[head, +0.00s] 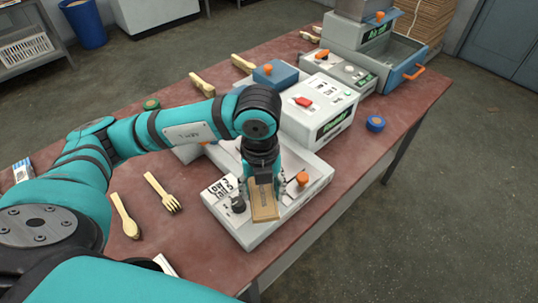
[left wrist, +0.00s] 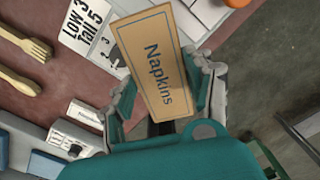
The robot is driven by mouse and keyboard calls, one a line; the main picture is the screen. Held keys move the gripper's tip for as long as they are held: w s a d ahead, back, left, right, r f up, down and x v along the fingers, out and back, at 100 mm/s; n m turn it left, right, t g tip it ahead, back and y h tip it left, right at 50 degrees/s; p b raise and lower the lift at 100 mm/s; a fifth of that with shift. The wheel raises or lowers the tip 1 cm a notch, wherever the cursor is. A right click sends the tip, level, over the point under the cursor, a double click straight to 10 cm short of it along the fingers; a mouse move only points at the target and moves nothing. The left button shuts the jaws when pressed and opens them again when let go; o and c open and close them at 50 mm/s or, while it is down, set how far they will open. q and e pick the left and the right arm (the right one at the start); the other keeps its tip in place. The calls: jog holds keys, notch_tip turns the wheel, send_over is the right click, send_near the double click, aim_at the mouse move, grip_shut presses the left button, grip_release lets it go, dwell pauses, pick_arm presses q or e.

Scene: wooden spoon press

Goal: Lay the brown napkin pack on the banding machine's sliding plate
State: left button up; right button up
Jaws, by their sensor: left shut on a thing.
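The brown napkin pack (head: 264,203) is held in my left gripper (head: 262,190) over the near end of the banding machine (head: 262,236). In the left wrist view the pack (left wrist: 158,62) shows its "Napkins" print and sits between the two fingers of the left gripper (left wrist: 165,100). The pack hides much of the machine's surface below it, and I cannot tell whether it touches the plate. The sliding plate itself is hard to make out under the arm and pack. My right gripper is not in view.
An orange knob (head: 302,179) stands on the machine right of the pack, and a small dark clamp (head: 238,203) stands left. A blue roll (head: 375,123) lies to the right.

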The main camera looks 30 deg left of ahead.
pick_arm(q)
jog(key=n, duration=0.5)
jog(key=shift+a+f+n, duration=0.1)
jog(key=shift+a+n, duration=0.1)
jog(key=shift+n, duration=0.5)
jog(key=shift+w+a, duration=0.15)
jog(key=shift+w, duration=0.1)
jog(key=w+a+p, duration=0.1)
jog(key=w, duration=0.3)
jog(key=w+a+f+p, duration=0.1)
jog(key=w+a, duration=0.1)
jog(key=w, duration=0.3)
jog(key=w+a+p, duration=0.1)
jog(key=w+a, duration=0.1)
jog(key=w, duration=0.3)
jog(key=shift+w+a+f+p, duration=0.15)
jog(key=shift+a+f+p, duration=0.1)
jog(key=shift+p, duration=0.05)
notch_tip(320, 180, down, 3)
jog(key=shift+f+p, duration=0.15)
jog(key=shift+p, duration=0.5)
jog(key=shift+f, duration=0.3)
jog(key=o, duration=0.9)
jog(key=shift+c, duration=0.2)
jog(key=shift+r, duration=0.1)
